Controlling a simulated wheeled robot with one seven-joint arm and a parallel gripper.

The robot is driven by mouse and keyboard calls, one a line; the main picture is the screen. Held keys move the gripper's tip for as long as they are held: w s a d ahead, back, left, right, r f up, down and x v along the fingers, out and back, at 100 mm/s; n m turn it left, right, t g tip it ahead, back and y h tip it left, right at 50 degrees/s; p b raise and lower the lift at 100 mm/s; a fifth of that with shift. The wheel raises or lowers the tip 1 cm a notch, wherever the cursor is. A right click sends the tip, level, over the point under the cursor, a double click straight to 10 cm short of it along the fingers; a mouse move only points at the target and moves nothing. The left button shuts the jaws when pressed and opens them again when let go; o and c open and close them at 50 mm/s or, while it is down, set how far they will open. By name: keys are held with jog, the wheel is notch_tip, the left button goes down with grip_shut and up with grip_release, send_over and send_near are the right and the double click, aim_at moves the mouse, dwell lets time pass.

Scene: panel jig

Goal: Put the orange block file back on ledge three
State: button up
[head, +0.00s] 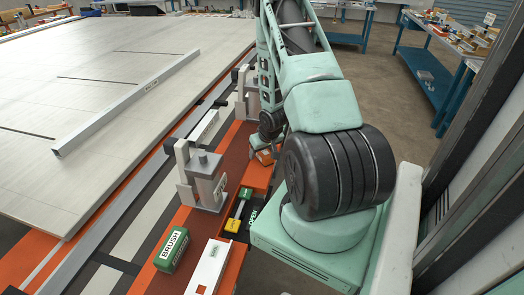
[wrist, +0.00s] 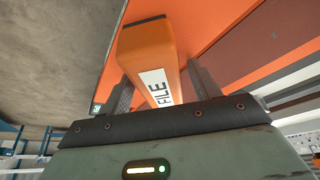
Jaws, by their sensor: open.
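The orange block file (wrist: 148,55), with a white label reading FILE, stands between the two fingers of my gripper (wrist: 160,85) in the wrist view. My gripper is open, with one finger on each side of the block. I cannot tell whether either finger touches it. In the head view the orange block (head: 265,157) shows small at the orange ledge strip (head: 257,172), just below my gripper (head: 268,138), partly hidden by my arm. Which numbered ledge this is cannot be read.
A green BRUSH block (head: 172,250) and a white labelled piece (head: 208,266) lie nearer on the orange rail. A yellow and green tool (head: 237,211) lies beside a grey clamp (head: 204,180). The large pale panel (head: 110,85) carries a long metal bar (head: 125,103).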

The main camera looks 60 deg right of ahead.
jog(key=v, duration=1.2)
jog(key=shift+r, duration=0.15)
